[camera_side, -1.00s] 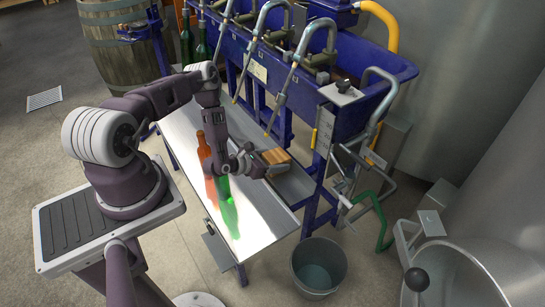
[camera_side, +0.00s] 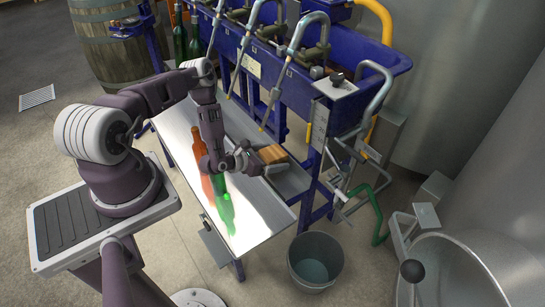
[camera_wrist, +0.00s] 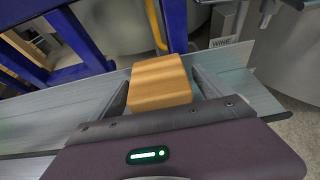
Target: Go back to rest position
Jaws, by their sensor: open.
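My gripper (camera_side: 258,156) is open above the metal table (camera_side: 262,208), toward its right side. In the wrist view my gripper (camera_wrist: 161,88) has its two fingers apart, one on each side of a wooden block (camera_wrist: 160,82). I cannot tell whether either finger touches the block. The block also shows in the side view (camera_side: 272,154), just beyond my gripper. An orange-brown bottle (camera_side: 196,150) and a green bottle (camera_side: 225,208) are on the table, partly hidden by my arm.
A blue filling machine (camera_side: 345,70) with several metal spouts stands behind the table. A grey bucket (camera_side: 315,262) is on the floor at the table's right end. Dark green bottles (camera_side: 194,38) and a barrel (camera_side: 110,42) stand at the back left. A steel vessel (camera_side: 475,265) is at the right.

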